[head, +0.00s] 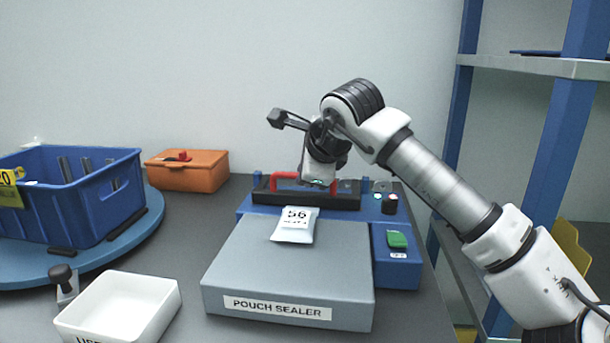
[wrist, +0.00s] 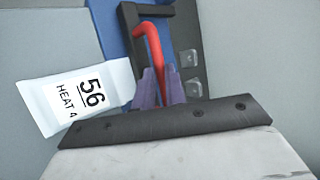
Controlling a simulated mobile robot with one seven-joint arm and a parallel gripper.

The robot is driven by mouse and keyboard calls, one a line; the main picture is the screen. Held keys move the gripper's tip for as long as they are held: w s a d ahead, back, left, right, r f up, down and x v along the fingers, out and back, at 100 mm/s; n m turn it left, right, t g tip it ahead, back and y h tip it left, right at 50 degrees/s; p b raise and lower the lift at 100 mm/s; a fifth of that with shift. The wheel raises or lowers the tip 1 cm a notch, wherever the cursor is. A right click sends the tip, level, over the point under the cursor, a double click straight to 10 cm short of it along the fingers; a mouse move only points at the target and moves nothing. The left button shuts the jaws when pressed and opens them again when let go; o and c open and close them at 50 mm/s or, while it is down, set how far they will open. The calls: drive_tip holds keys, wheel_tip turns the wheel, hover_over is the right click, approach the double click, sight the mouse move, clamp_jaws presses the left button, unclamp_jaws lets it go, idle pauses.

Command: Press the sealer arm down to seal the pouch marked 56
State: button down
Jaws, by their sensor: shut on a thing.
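The pouch marked 56 (head: 294,226) is pale and lies on the grey platform of the pouch sealer (head: 250,262), its far end close to the black sealer arm (head: 262,196). In the wrist view the pouch (wrist: 62,103) lies left of my fingers, label up. The sealer arm carries a red handle (head: 283,177). My gripper (head: 319,183) is over the right part of this handle. In the wrist view my purple fingertips (wrist: 160,76) are shut on the red handle (wrist: 147,35). I cannot tell whether the bar touches the pouch.
A green button (head: 397,240) and a dark knob (head: 390,204) sit on the sealer's right side. A white tray (head: 168,294) stands front left. A blue crate (head: 95,217) rests on a round blue turntable, with an orange box (head: 205,172) behind. Blue shelving stands at right.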

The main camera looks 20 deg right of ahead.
drive_tip(key=shift+s+a+f, duration=0.15)
drive_tip(key=shift+s+f, duration=0.05)
drive_tip(key=shift+f, duration=0.5)
drive_tip(key=c, duration=1.5)
unclamp_jaws()
drive_tip(key=shift+s+r, duration=0.1)
drive_tip(key=shift+o, duration=0.2)
drive_tip(key=shift+r, duration=0.2)
drive_tip(key=shift+s+r, duration=0.1)
drive_tip(key=shift+r, duration=0.15)
drive_tip(key=v, duration=1.3)
drive_tip(key=shift+s, duration=0.1)
